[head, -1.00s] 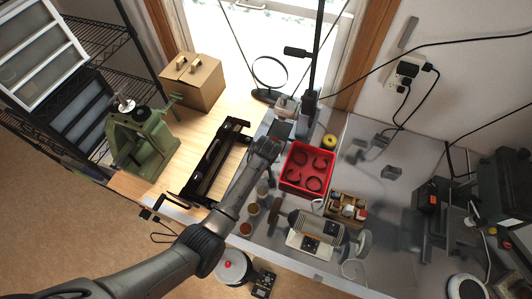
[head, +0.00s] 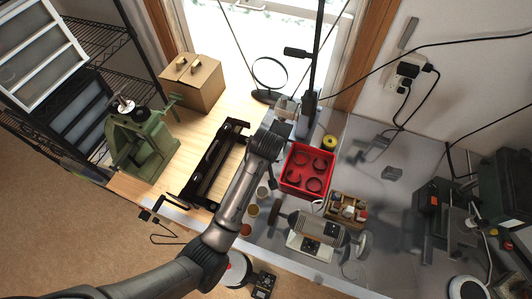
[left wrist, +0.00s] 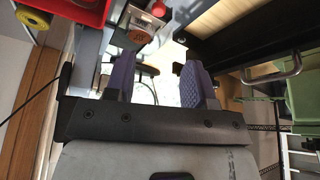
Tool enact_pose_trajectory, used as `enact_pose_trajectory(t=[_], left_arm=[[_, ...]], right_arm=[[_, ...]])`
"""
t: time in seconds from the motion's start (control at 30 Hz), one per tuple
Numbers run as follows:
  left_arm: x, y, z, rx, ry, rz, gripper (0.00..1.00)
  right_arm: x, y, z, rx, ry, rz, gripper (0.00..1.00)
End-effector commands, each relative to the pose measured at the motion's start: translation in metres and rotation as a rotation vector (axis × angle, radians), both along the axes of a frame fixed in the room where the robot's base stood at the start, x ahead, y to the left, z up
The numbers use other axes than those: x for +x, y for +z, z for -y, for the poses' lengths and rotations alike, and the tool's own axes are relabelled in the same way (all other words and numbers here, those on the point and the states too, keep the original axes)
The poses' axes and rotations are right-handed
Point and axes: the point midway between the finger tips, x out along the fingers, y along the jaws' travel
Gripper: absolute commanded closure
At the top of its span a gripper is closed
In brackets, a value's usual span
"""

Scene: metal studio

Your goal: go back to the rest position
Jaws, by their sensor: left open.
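My left arm comes in from the lower left of the head view and reaches up over the bench, between the black metal frame (head: 208,175) and the red bin (head: 293,182). Its wrist end is seen from above, and the fingers are mostly hidden there. In the left wrist view my left gripper (left wrist: 159,84) is open, with two purple pads apart and nothing between them. The red bin (left wrist: 76,10) shows at the upper left of that view and the black frame (left wrist: 245,40) at the upper right. My right gripper is in neither view.
A green press (head: 140,140) and a cardboard box (head: 191,82) stand on the left of the bench. A bench grinder (head: 315,229), a wooden box of small items (head: 346,208) and a yellow roll (head: 329,141) are right of the arm. A dark post (head: 311,70) rises behind.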

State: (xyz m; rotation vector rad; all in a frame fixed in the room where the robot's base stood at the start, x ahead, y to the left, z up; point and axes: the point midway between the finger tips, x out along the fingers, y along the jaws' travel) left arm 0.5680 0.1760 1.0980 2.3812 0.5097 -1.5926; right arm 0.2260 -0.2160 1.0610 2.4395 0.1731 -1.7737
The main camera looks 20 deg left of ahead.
Motion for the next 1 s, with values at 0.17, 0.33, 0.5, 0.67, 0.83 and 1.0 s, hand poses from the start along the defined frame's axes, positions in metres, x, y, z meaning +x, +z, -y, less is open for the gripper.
enact_pose_trajectory(t=[0.17,0.33,0.5,0.67,0.83,1.0], left_arm=[[0.000,0.000,0.000,0.000,0.000,0.000,0.50],[0.000,0.000,0.000,-0.001,0.000,0.000,0.50],[0.000,0.000,0.000,0.008,-0.023,-0.003,0.50],[0.003,0.001,0.003,0.039,-0.154,-0.008,0.50],[0.008,0.063,0.011,0.039,-0.333,0.169,0.50],[-0.005,0.121,0.006,0.066,-0.427,0.343,0.50]], right_arm=[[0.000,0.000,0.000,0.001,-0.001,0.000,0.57],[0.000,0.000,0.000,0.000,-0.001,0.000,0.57],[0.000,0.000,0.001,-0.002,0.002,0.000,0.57],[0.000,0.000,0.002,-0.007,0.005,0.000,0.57],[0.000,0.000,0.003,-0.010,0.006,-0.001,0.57],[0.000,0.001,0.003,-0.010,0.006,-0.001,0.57]])
